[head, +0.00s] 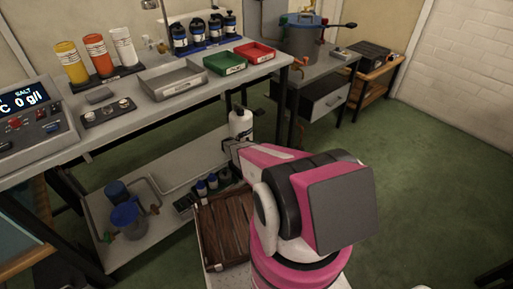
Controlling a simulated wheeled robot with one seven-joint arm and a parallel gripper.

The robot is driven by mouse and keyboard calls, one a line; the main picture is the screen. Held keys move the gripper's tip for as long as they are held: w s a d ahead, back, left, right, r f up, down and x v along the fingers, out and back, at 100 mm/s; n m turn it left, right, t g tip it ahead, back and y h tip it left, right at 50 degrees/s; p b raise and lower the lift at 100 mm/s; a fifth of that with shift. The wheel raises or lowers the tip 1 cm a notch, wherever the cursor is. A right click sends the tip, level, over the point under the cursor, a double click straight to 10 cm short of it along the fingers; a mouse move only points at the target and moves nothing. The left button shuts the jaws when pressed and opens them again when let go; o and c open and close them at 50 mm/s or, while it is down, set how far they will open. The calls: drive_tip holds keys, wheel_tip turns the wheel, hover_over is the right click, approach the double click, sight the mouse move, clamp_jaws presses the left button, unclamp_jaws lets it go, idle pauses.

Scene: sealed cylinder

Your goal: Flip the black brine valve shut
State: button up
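A grey cylinder (303,46) with a blue lid stands on the side table at the back, right of the long bench. A black lever (347,26) sticks out to the right from its top. It is the black handle I see most clearly, but I cannot tell whether it is the brine valve. An orange tap (293,68) is low on the cylinder's left. My pink and white arm fills the middle foreground. The small grey end of its link (234,147), apparently my gripper, is below the bench and well apart from the cylinder; its fingers are not clear.
The bench holds a metal tray (173,82), a green tray (224,63), a red tray (255,53), several bottles and a salt display (25,99). A white bottle-like shape (240,123) is beside my arm. Green floor (430,150) is clear on the right.

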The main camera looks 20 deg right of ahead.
drive_tip(key=shift+w+a+m+g, duration=0.1)
drive_tip(key=shift+m+g, duration=0.2)
drive_tip(key=shift+g, duration=0.2)
drive_tip(key=o, duration=0.9)
drive_tip(key=v, duration=1)
drive_tip(key=shift+w+a+r, duration=0.1)
drive_tip(key=shift+w+a, duration=0.1)
drive_tip(key=shift+a, duration=0.2)
drive_tip(key=s+a+r+m+t+y, duration=0.1)
drive_tip(key=s+r+m+y, duration=0.3)
drive_tip(key=s+r, duration=0.6)
drive_tip(key=s+a+r+m+t+y, duration=0.2)
drive_tip(key=s+r+m+t+y, duration=0.2)
drive_tip(key=s+r+y, duration=0.3)
drive_tip(key=s+a+r+m+t+y, duration=0.2)
drive_tip(key=s+r+m+y, duration=0.3)
drive_tip(key=s+r, duration=0.8)
drive_tip(key=shift+a+r+y, duration=0.15)
drive_tip(key=shift+r+y, duration=0.25)
drive_tip(key=shift+r, duration=0.2)
